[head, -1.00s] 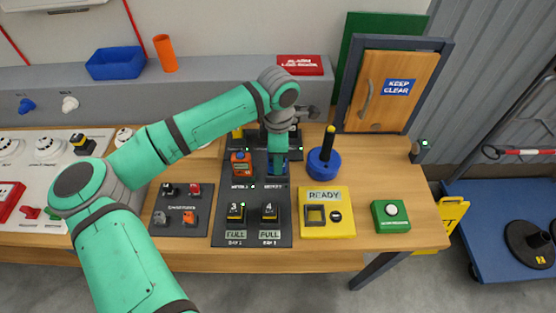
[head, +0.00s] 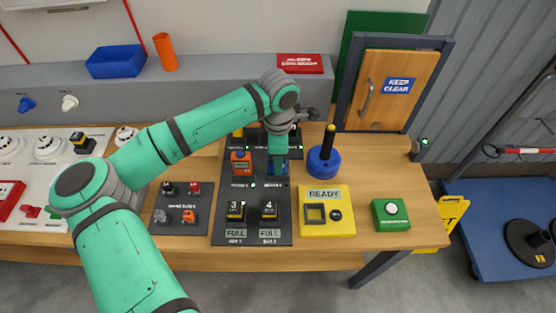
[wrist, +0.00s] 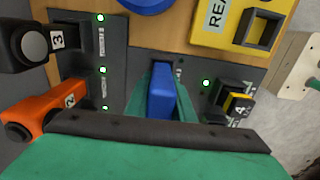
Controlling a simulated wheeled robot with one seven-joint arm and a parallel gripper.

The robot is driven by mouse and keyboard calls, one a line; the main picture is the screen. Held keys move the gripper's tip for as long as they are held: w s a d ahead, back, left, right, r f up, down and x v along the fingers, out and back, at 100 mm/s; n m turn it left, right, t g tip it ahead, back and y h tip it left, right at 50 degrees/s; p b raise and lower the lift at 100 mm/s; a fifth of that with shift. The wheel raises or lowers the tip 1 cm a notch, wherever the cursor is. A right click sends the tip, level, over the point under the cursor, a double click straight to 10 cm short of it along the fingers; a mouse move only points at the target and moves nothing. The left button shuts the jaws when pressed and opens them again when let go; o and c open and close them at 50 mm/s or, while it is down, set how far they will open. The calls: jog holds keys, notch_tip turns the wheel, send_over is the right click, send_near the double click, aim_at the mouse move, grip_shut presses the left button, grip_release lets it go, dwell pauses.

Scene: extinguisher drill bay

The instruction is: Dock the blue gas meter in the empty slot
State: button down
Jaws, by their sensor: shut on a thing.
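The blue gas meter (wrist: 161,92) is between the green fingers of my gripper (head: 278,168), which is shut on it. In the head view the blue meter (head: 284,169) shows only in small part, below the fingers, at the dark dock panel (head: 223,213), beside the orange meter (head: 241,162).
The blue round holder with a black post (head: 324,160) stands close on the right. The yellow READY box (head: 327,222) and green button box (head: 390,215) stand right of the panel.

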jog(key=shift+f, duration=0.35)
jog(key=shift+a+f, duration=0.1)
dwell(0.3)
jog(key=c, duration=1.4)
grip_release()
jog(key=shift+c, duration=0.2)
jog(key=o, duration=0.3)
jog(key=shift+d, duration=0.2)
jog(key=shift+a, duration=0.1)
jog(key=shift+r, duration=3.55)
